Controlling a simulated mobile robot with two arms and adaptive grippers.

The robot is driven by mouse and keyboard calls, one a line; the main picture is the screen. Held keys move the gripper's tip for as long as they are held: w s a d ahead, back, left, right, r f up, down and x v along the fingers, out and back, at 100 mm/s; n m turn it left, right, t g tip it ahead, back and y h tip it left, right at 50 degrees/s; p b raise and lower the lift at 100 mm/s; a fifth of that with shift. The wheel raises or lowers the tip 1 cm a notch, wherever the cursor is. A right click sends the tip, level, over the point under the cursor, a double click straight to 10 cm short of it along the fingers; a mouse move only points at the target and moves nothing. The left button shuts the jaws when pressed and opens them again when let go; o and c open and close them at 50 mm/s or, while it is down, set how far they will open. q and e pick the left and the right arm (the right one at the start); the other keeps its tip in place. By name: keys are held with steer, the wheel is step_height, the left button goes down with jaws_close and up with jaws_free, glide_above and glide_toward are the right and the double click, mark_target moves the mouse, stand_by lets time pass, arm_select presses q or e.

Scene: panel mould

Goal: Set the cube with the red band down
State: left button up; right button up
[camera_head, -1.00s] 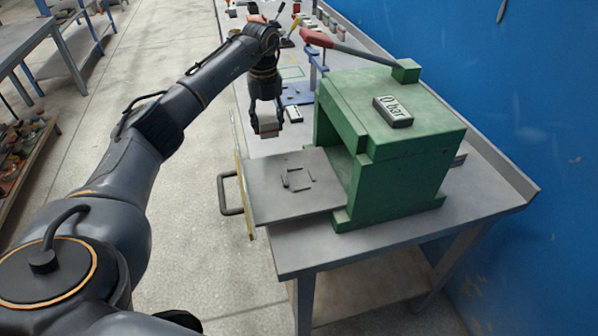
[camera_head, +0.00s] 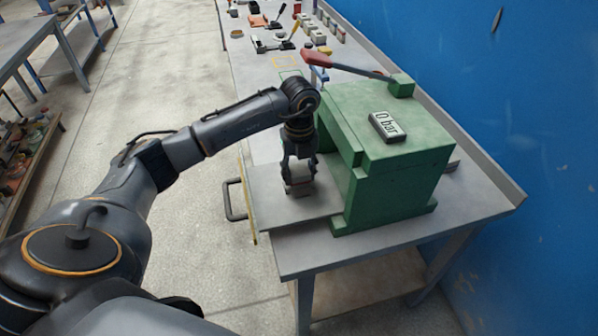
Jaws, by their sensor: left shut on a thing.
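My left gripper (camera_head: 298,182) is low over the grey sliding plate (camera_head: 268,207) that sticks out of the green press (camera_head: 400,165). It is shut on a small cube (camera_head: 299,188). The cube's lower part looks reddish; whether it touches the plate I cannot tell. The corner marks seen on the plate are now hidden behind the gripper and cube. My right gripper is not in view.
The green press stands just right of the gripper, with a red-handled lever (camera_head: 345,66) and a "0 bar" display (camera_head: 387,127) on top. A dark handle (camera_head: 234,199) juts from the plate's left. Several small blocks and tools lie farther back on the bench (camera_head: 262,72).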

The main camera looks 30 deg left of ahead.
mark_target(299, 169)
arm_select(q)
steer(key=shift+f, duration=0.8)
steer(key=o, duration=1.2)
steer(key=shift+r, duration=0.1)
steer(key=shift+r, duration=0.5)
step_height(299, 169, up, 10)
steer(key=b, duration=0.3)
steer(key=shift+r, duration=0.6)
